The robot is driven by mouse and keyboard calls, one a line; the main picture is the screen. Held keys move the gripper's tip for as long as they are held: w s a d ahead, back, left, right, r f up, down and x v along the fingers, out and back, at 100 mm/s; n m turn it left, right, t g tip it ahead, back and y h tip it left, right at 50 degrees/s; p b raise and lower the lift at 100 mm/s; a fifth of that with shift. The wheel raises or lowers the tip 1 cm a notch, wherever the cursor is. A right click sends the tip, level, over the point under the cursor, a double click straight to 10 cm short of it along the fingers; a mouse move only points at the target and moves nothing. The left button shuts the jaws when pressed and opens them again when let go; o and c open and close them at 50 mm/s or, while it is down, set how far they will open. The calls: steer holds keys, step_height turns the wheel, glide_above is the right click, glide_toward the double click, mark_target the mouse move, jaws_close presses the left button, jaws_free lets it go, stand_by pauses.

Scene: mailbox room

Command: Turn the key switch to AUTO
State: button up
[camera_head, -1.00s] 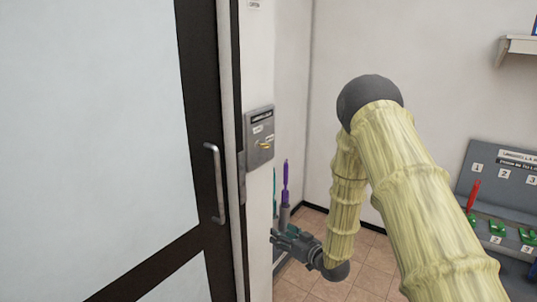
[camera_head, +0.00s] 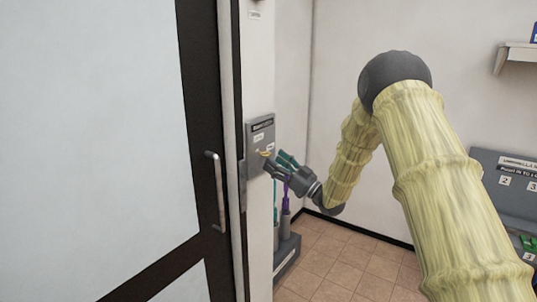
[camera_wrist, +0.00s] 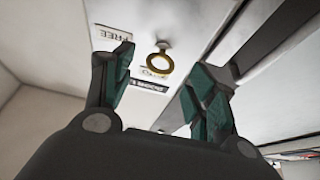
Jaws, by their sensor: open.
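The key switch panel (camera_head: 261,131) is a grey plate on the narrow white wall beside the door. Its brass-coloured key (camera_head: 265,153) sticks out of the lower part; in the wrist view the key (camera_wrist: 159,63) shows a round ring bow. A label reading FREE (camera_wrist: 113,33) appears upside down beside it; another label near the key is partly hidden. My gripper (camera_head: 276,164) is open and empty just in front of the panel. In the wrist view its green-padded fingers (camera_wrist: 158,78) stand apart, with the key in the gap's direction. I cannot tell any contact.
A door with a vertical metal handle (camera_head: 217,190) stands left of the panel. A holder (camera_head: 287,255) with purple and teal-handled items stands on the floor below my gripper. A grey board (camera_head: 510,195) with numbered labels is at the right, under a shelf (camera_head: 516,57).

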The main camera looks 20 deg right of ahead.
mark_target(269, 154)
steer(key=shift+p+x, duration=0.45)
steer(key=shift+x, duration=1.45)
steer(key=c, duration=1)
